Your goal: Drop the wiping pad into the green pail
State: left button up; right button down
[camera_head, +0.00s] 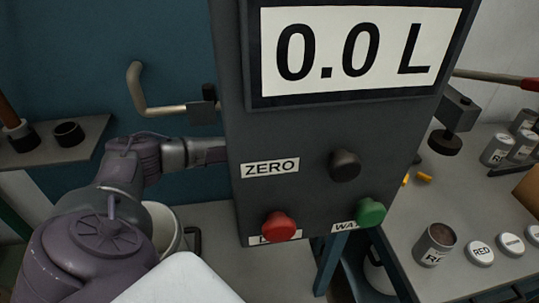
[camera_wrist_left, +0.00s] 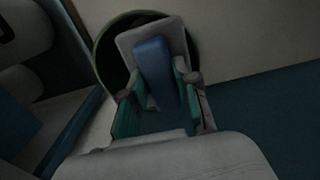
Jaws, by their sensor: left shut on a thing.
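My left gripper (camera_wrist_left: 157,88) is shut on the wiping pad (camera_wrist_left: 153,62), a pale grey plate with a blue block on it, in the left wrist view. Behind the pad is a round, dark opening with a dull greenish rim, which looks like the green pail (camera_wrist_left: 99,48). The pad overlaps this opening in the picture; its height above the rim is unclear. In the head view my left arm reaches right, behind the grey panel, which hides the gripper's fingers and the pad. My right gripper is not in view.
The grey control panel (camera_head: 307,190), with its display and knobs, stands close to my left arm. A pale bucket (camera_head: 163,228) is partly hidden below that arm. A bent pipe handle (camera_head: 140,92) is above it. A bench with cans (camera_head: 435,244) is at right.

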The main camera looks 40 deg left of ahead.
pick_arm(q)
jog(key=o, duration=1.1)
jog(key=shift+r, duration=0.15)
notch_tip(320, 180, up, 12)
